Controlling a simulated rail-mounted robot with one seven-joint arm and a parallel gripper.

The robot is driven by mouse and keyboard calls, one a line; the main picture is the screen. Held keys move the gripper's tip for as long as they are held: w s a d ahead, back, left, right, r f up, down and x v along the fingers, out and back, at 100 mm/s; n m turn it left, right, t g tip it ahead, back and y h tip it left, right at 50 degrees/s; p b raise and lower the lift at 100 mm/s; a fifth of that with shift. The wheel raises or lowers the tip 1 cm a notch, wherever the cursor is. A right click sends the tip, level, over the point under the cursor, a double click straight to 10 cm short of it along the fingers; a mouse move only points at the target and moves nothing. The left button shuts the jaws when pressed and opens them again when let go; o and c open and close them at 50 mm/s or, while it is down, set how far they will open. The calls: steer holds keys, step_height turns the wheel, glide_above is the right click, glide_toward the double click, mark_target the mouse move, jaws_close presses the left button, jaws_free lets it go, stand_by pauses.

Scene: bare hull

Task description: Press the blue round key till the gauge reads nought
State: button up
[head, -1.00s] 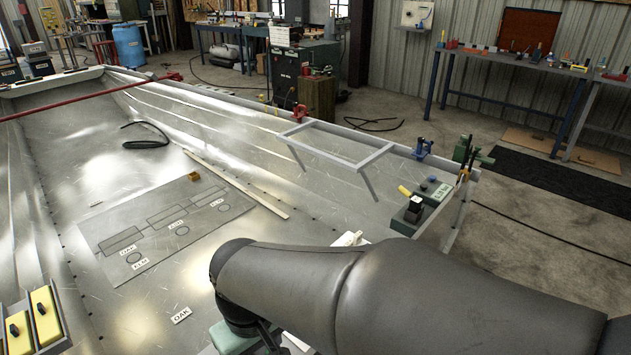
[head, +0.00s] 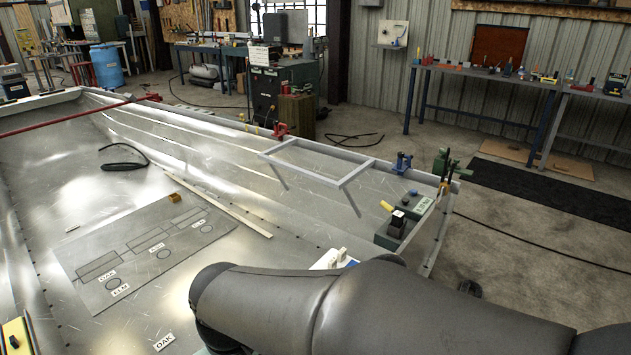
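A small blue round piece (head: 412,193), perhaps the blue key, sits at the hull's right rim beside a green box with a pale labelled face (head: 422,206). Its print is too small to read, and I cannot tell if it is the gauge. A dark block on a green base (head: 396,226) and a yellow piece (head: 386,206) stand close by. A white item with a blue patch (head: 335,259) shows partly behind my arm. My arm crosses the bottom of the head view, below and left of the green box. My gripper is out of sight.
A grey metal frame (head: 317,161) stands at the right rim, with a blue clamp (head: 403,162) and a green clamp (head: 443,167) near it. A marked sheet (head: 140,252) and a wooden strip (head: 232,211) lie on the hull floor. Much of the hull floor is bare.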

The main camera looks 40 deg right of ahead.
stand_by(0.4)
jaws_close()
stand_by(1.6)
